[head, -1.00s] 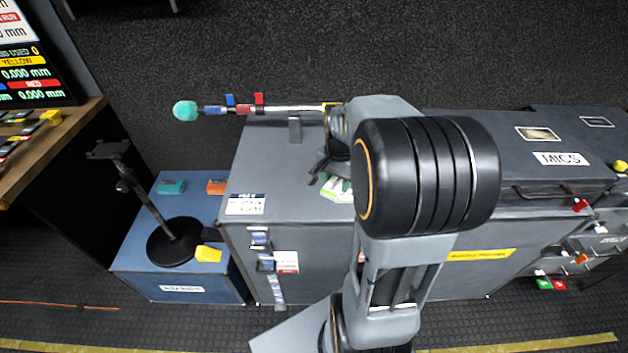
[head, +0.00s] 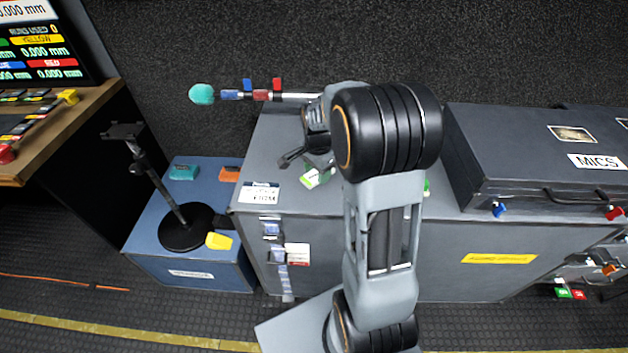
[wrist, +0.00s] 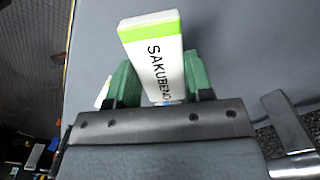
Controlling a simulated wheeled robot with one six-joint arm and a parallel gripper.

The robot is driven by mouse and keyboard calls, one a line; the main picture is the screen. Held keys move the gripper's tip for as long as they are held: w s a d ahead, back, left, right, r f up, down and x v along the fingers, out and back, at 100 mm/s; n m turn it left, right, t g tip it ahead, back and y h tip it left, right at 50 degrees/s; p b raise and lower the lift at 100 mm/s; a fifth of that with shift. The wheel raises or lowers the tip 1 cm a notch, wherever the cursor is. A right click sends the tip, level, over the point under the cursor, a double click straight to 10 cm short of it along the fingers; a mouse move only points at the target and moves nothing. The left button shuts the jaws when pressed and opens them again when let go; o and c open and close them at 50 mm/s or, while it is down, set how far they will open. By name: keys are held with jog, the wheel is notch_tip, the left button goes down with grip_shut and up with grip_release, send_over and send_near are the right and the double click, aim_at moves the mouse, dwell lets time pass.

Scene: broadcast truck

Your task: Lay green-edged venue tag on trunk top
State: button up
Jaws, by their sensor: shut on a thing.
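The venue tag (wrist: 154,55) is a white block with a green edge and the word SAKUBENO. My gripper (wrist: 158,88) is shut on it, with green fingers on either side in the wrist view. In the head view the tag (head: 316,179) shows as a small white and green piece beside my gripper (head: 304,164), over the grey trunk top (head: 330,203). My arm hides part of the trunk top. Whether the tag touches the surface I cannot tell.
A white printed label (head: 260,193) is at the trunk's left front corner. A dark MICS case (head: 500,150) stands to the right. A blue box (head: 190,268) with a black stand (head: 183,228) is at left.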

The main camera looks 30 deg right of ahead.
aim_at(314, 180)
jog(key=shift+w+a+f, duration=0.15)
jog(key=shift+w+f, duration=0.05)
jog(key=shift+f, duration=0.1)
jog(key=shift+w+a+f, duration=0.1)
jog(key=shift+f, duration=0.8)
jog(key=shift+w+a+f, duration=0.1)
jog(key=shift+f, duration=0.75)
jog(key=shift+f+b, duration=0.15)
jog(key=shift+b, duration=0.2)
jog(key=o, duration=0.9)
